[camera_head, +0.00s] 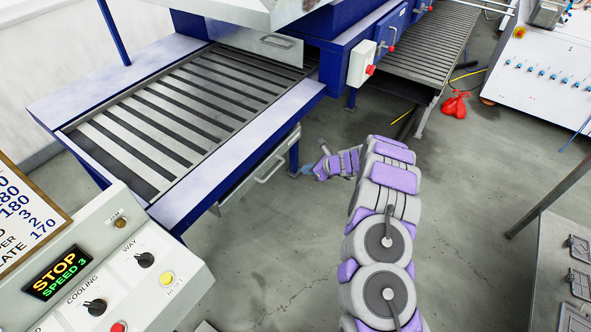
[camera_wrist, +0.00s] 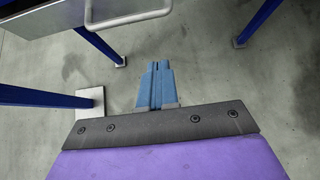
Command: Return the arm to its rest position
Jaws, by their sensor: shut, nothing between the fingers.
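My gripper (camera_wrist: 157,84) shows in the wrist view as two blue fingers lying side by side, shut with nothing between them. It points down toward the bare grey floor. In the head view my purple and grey arm reaches forward from the bottom, right of centre. Its gripper end (camera_head: 307,169) is small there, close to the right side of the blue conveyor table, below the level of its top and near a table leg. I cannot tell from the head view whether it touches the leg.
The blue slatted conveyor table (camera_head: 248,132) stands on the left, with a drawer handle (camera_head: 270,169) on its side. A control panel (camera_head: 150,262) is at lower left. The concrete floor (camera_head: 470,200) right of my arm is clear.

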